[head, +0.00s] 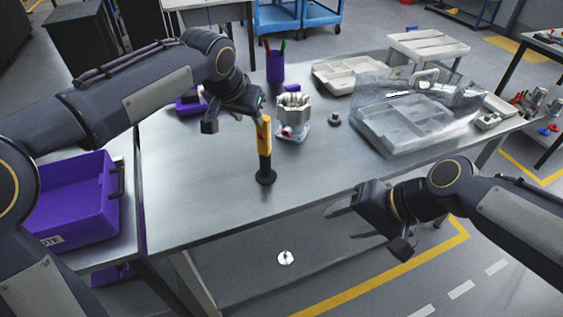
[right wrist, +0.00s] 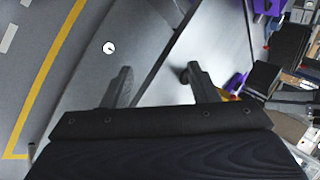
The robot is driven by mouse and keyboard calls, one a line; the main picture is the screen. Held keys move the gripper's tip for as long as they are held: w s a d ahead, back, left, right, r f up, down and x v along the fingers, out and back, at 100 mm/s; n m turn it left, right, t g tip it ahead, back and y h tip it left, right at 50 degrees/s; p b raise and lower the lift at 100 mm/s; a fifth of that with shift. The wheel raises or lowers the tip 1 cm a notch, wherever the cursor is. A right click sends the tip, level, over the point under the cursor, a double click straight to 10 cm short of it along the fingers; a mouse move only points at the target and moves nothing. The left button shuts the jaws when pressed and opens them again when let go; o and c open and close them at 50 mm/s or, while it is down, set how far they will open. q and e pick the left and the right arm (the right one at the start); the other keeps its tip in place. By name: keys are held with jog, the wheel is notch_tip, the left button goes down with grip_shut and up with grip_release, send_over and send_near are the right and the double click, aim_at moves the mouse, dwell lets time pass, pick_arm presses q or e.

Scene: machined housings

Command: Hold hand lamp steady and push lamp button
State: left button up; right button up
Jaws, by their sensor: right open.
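The hand lamp (head: 265,147) is yellow with a round black base and stands upright near the front of the grey table. My left gripper (head: 234,121) is at the height of the lamp's top, with its fingers spread apart. Its right finger is close beside the lamp's top; I cannot tell whether they touch. My right gripper (head: 372,222) is open and empty, in front of the table edge and to the right of the lamp. In the right wrist view its fingers (right wrist: 158,84) are wide apart, and a bit of yellow shows behind one finger. The lamp's button cannot be made out.
A metal housing (head: 293,115) stands behind the lamp, with a small dark knob part (head: 335,119) to its right. A purple cup (head: 275,68) holds pens. A clear-covered tray (head: 405,125) fills the table's right side. A purple bin (head: 75,205) is at left. The front middle is clear.

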jog(key=w+a+f+m+t+y, duration=0.1)
jog(key=w+a+f+m+y, duration=0.2)
jog(key=w+m, duration=0.3)
jog(key=w+a+f+m+t+y, duration=0.1)
jog(key=w+a+f+m+y, duration=0.2)
jog(key=w, duration=0.9)
jog(key=w+a+f+m+t+y, duration=0.2)
jog(key=w+a+f+m+y, duration=0.1)
jog(key=w+f+m, duration=0.3)
jog(key=shift+w+a+m, duration=0.3)
jog(key=shift+w+m, duration=0.4)
jog(key=shift+m, duration=0.15)
jog(key=shift+w+a+m, duration=0.3)
jog(key=shift+w+m, duration=0.4)
jog(key=shift+m, duration=0.15)
jog(key=shift+w+a, duration=0.2)
send_over(260, 172)
jog(key=c, duration=1)
pick_arm(q)
jog(key=shift+c, duration=0.7)
pick_arm(e)
jog(key=shift+c, duration=0.8)
pick_arm(q)
grip_shut()
